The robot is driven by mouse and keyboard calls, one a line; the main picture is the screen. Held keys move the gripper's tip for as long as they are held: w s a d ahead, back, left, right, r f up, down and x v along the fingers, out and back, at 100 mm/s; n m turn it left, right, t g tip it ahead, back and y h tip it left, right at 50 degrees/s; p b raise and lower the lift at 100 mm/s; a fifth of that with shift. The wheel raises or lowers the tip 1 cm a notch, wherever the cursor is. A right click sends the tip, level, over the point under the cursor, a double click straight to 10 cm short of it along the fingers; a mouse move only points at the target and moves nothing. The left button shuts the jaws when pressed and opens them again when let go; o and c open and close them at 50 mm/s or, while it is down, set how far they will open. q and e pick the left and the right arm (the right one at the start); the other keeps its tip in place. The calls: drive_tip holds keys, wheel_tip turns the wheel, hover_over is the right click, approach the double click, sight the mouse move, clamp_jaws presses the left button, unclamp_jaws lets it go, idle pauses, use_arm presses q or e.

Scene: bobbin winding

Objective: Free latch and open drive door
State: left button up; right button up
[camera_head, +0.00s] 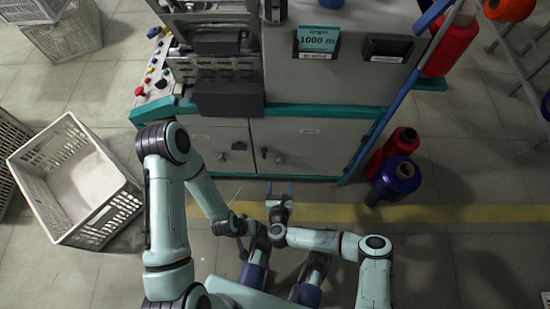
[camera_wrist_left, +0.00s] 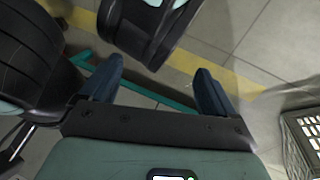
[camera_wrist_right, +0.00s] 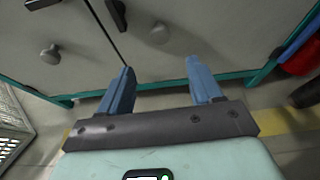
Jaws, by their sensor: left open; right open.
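The grey cabinet front has a left door (camera_head: 215,140) and a wider right door (camera_head: 325,145), both looking closed; their labels are too small to read. A black latch (camera_head: 239,145) sits on the left door and another dark latch (camera_head: 264,153) by the seam on the right one. Each door has a round knob; the left door's knob (camera_wrist_right: 50,53) shows in the right wrist view. My right gripper (camera_head: 279,188) is open and empty, pointing at the doors from a short way in front. My left gripper (camera_wrist_left: 157,85) is open and empty, over the floor; its fingers are unclear in the head view.
A white crate (camera_head: 60,150) stands on the floor at left. Red and blue bobbins (camera_head: 397,177) stand right of the cabinet. A control panel with buttons (camera_head: 155,75) is at the machine's left. A yellow floor line (camera_head: 430,213) crosses the clear floor before the doors.

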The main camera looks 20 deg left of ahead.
sight(280, 163)
drive_tip(key=b+x, duration=0.3)
drive_tip(key=x, duration=0.5)
drive_tip(key=shift+w+f, duration=0.15)
drive_tip(key=b+x, duration=0.1)
drive_tip(key=x, duration=0.2)
drive_tip(key=shift+w+a, duration=0.2)
drive_tip(key=shift+w, duration=0.15)
use_arm(q)
drive_tip(key=w+a+f, duration=0.1)
drive_tip(key=a+f, duration=0.2)
drive_tip(key=f, duration=0.3)
drive_tip(key=shift+w+f+n+y+b, duration=0.2)
drive_tip(key=shift+w+n+y+b, duration=0.1)
drive_tip(key=shift+y, duration=0.1)
use_arm(e)
drive_tip(key=shift+w+a+f, duration=0.1)
drive_tip(key=shift+w+f, duration=0.05)
drive_tip(key=shift+w, duration=0.35)
clamp_jaws()
